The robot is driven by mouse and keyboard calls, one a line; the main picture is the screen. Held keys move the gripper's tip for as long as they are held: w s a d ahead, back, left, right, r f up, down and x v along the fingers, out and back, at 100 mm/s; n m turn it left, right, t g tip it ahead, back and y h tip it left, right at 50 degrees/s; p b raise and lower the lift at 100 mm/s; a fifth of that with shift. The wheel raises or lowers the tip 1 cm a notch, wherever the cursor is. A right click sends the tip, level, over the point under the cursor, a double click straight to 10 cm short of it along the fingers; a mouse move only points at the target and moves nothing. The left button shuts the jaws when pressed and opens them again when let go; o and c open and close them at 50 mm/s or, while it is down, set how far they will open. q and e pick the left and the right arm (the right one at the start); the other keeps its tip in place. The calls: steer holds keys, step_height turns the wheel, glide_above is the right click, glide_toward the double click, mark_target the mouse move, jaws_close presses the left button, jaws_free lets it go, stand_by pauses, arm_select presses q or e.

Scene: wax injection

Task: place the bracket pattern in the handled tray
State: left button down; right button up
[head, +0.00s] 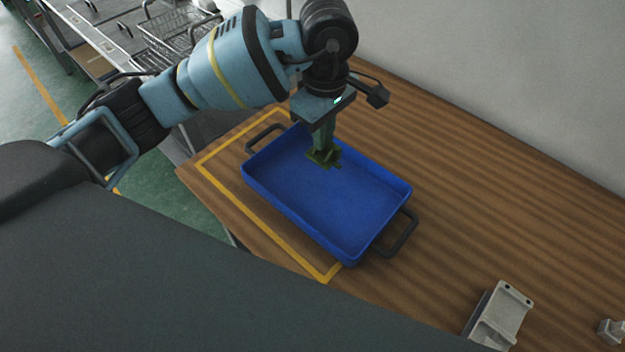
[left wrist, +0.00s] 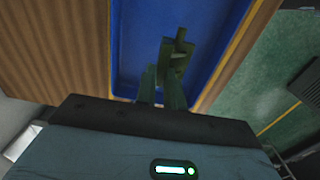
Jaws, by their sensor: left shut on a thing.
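The handled tray (head: 335,200) is blue with dark handles at its two ends and lies on the wooden table. My left gripper (head: 322,150) points down over the tray's far left part. It is shut on the bracket pattern (head: 325,158), a small dark green piece. In the left wrist view the bracket pattern (left wrist: 178,55) shows between the fingertips of my left gripper (left wrist: 165,85), with the blue tray (left wrist: 135,40) behind it. I cannot tell whether the pattern touches the tray floor. The tray looks otherwise empty. My right gripper is not in view.
A yellow outline (head: 265,232) is marked on the wooden table (head: 480,200) around the tray's left side. A grey metal part (head: 502,315) and a smaller grey piece (head: 612,331) lie at the lower right. A wire basket (head: 172,35) stands at the upper left.

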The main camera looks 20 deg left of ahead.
arm_select(q)
glide_toward(322, 181)
steer(key=shift+f, duration=2.65)
steer(key=shift+f, duration=0.15)
steer(key=c, duration=1.5)
jaws_free()
step_height(322, 181, up, 12)
steer(key=shift+r, duration=0.15)
